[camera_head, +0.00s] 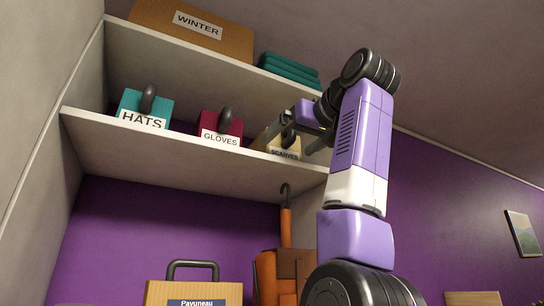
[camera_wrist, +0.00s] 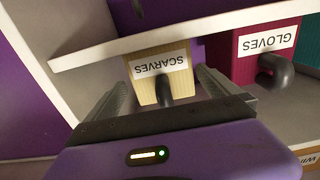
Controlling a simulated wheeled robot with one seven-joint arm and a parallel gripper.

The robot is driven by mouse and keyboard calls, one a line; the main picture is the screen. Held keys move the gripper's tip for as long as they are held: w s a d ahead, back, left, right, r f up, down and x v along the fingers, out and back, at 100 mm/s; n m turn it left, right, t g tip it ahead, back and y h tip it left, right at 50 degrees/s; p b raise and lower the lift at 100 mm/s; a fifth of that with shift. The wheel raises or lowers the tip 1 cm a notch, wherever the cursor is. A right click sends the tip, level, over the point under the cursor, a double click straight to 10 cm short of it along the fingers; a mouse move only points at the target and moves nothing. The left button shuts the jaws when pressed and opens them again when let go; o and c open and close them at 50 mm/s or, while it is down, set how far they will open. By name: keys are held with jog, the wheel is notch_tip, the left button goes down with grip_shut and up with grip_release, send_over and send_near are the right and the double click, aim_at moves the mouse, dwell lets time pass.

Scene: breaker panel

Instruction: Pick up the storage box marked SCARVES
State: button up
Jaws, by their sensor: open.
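The SCARVES box (camera_head: 284,151) is tan with a white label and a dark handle. It stands on the middle shelf, right of the GLOVES box. In the wrist view the SCARVES box (camera_wrist: 158,68) appears upside down, its handle (camera_wrist: 163,90) pointing towards me. My gripper (camera_wrist: 168,88) is open, with one finger on each side of the box's handle in that view. I cannot tell whether the fingers touch the box. In the head view my gripper (camera_head: 303,137) is at the box's right side, partly hidden by my arm.
The GLOVES box (camera_head: 220,129) and the HATS box (camera_head: 143,110) stand to the left on the same shelf (camera_head: 180,155). A WINTER box (camera_head: 193,30) and folded green cloth (camera_head: 289,68) are on the shelf above.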

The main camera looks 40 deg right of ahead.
aim_at(280, 149)
jog(key=p+x, duration=0.2)
jog(key=x, duration=0.2)
jog(key=shift+w+a+r+p, duration=0.1)
jog(key=shift+w+r+p, duration=0.05)
jog(key=shift+w+p, duration=0.15)
jog(key=shift+w, duration=0.45)
jog(key=c, duration=1.3)
jog(key=shift+c, duration=0.8)
jog(key=shift+r, duration=0.1)
